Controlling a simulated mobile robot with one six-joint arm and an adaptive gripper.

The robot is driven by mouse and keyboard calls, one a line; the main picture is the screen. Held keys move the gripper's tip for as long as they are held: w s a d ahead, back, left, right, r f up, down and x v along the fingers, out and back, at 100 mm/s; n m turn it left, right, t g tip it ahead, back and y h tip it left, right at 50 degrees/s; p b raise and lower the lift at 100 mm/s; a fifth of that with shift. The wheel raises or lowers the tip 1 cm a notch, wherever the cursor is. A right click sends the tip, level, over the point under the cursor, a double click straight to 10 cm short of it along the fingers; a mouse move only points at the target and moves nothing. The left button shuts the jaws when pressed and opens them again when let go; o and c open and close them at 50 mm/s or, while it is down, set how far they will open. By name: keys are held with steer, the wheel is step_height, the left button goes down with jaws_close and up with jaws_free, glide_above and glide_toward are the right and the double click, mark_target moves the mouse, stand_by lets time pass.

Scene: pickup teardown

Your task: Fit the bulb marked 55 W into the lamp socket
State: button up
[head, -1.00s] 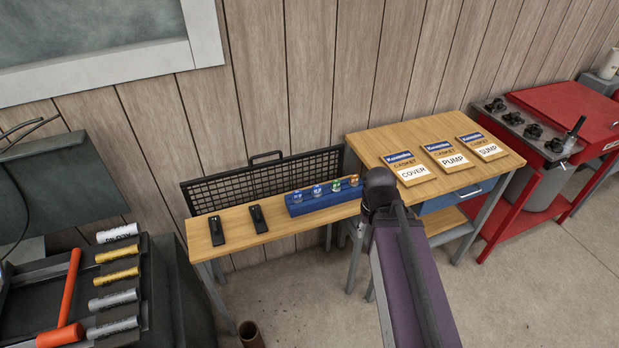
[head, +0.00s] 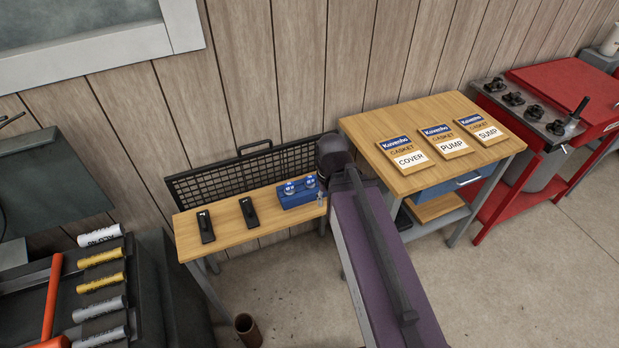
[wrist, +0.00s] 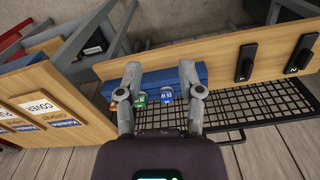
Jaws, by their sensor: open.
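A blue bulb rack (head: 297,196) stands on the narrow wooden bench, with two blue-marked bulbs (head: 300,185) showing at its left. My arm hides the rack's right part in the head view. In the wrist view my gripper (wrist: 158,84) is open and empty over the rack (wrist: 152,81). A blue-marked bulb (wrist: 166,94) and a green-marked bulb (wrist: 140,98) show between the fingers, the green one close to the left finger. The blue label is too small to read surely. The fingers partly hide other bulbs. I cannot pick out the lamp socket.
A higher table (head: 400,125) with gasket boxes adjoins at right. A tool cart (head: 145,290) stands at left and a red washer (head: 560,85) at far right.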

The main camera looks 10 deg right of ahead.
steer(key=shift+w, duration=0.1)
steer(key=m+b, duration=0.4)
steer(key=m, duration=1.2)
glide_above(310, 177)
step_height(310, 177, down, 4)
steer(key=shift+f, duration=0.1)
step_height(310, 177, down, 10)
steer(key=b, duration=1)
